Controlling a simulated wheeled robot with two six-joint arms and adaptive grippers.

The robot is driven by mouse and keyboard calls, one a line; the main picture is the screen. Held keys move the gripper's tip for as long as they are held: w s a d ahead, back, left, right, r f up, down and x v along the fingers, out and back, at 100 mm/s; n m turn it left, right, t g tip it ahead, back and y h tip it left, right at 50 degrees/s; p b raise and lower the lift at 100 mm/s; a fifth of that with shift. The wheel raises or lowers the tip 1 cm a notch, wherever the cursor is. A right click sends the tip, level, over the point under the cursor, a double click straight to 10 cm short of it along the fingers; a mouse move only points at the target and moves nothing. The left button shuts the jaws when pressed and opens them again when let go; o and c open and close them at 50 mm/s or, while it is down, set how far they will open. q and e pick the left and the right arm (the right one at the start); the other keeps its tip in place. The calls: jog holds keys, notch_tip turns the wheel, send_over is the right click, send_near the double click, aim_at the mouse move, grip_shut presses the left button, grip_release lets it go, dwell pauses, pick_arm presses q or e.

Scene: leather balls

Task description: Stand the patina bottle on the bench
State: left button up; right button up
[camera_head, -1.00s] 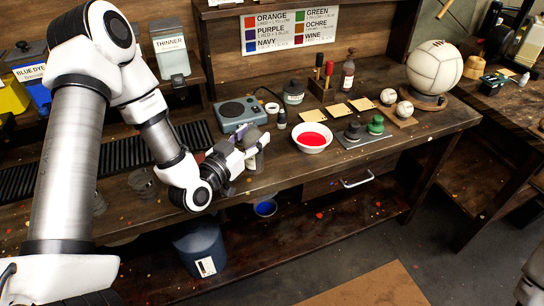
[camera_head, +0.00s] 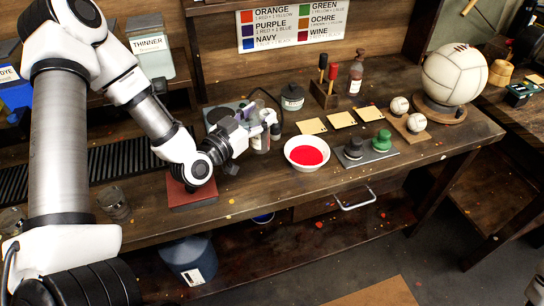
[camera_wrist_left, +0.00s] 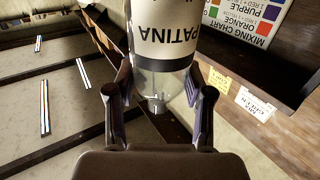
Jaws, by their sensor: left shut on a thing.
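The patina bottle (camera_head: 261,141) is clear glass with a white label, and it stands or hangs roughly upright at my left gripper (camera_head: 268,127). I cannot tell whether its base touches the bench (camera_head: 255,186). In the left wrist view the bottle (camera_wrist_left: 163,42) fills the top middle, with its label reading PATINA upside down. The purple fingers of the left gripper (camera_wrist_left: 160,108) are shut on it, one on each side. My right gripper is not in view.
A white bowl of red liquid (camera_head: 307,153) is just right of the bottle. A grey device (camera_head: 222,112) is behind the gripper. A dark red pad (camera_head: 195,193) lies below the arm. A grey plate with black and green knobs (camera_head: 377,156) is further right.

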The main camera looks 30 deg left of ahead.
aim_at(254, 150)
pick_arm(q)
jog(key=f, duration=0.9)
jog(key=shift+s, duration=0.2)
jog(key=shift+w+f, duration=0.15)
jog(key=shift+f, duration=0.2)
jog(key=shift+s+f+b, duration=0.15)
jog(key=shift+s+b, duration=0.05)
jog(key=shift+b, duration=0.2)
jog(key=o, duration=1.3)
jog(key=shift+w, duration=0.1)
jog(key=shift+o, duration=0.2)
